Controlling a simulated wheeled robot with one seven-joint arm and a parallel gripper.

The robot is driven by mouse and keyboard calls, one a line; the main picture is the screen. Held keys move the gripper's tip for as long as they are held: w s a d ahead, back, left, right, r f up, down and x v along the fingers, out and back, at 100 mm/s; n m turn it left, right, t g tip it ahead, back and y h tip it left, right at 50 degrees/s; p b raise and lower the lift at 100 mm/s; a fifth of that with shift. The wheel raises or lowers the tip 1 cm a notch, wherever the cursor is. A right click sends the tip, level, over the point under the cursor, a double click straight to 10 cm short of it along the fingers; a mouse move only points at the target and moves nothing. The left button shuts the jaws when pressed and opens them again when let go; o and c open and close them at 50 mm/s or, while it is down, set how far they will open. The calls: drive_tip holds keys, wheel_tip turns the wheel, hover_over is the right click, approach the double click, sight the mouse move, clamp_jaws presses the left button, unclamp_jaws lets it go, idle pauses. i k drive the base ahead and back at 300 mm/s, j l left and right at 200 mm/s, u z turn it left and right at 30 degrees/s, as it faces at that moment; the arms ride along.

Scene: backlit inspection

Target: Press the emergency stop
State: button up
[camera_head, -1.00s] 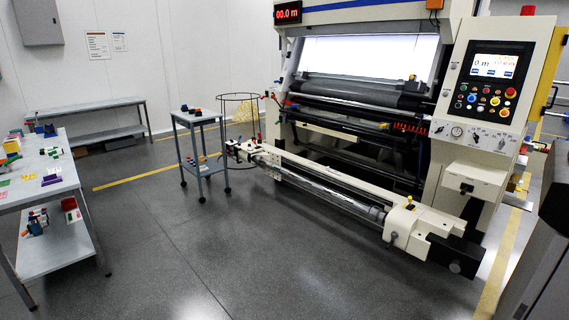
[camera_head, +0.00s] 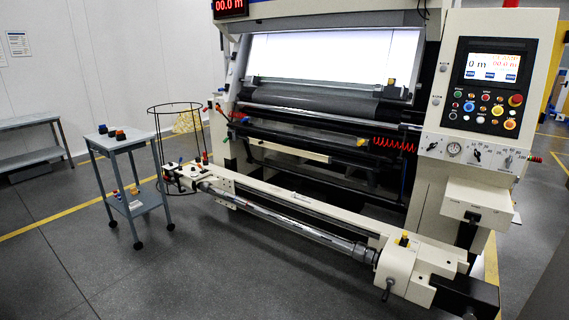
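The control panel (camera_head: 492,88) is on the cream upright at the right of the machine. Its black face has a lit screen (camera_head: 492,67) above rows of small coloured buttons. Nothing covers or touches either button. My gripper is not in view.
A long cream beam with a roller (camera_head: 290,228) juts out low before the machine, ending in a black block (camera_head: 466,297). A grey trolley (camera_head: 128,143) and a wire basket (camera_head: 178,108) stand at the left. Grey floor (camera_head: 200,285) in the foreground is clear.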

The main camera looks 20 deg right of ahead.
sight(517, 98)
drive_tip(key=i+z, duration=1)
drive_tip(key=i+j+z, duration=0.3)
drive_tip(key=z, duration=0.2)
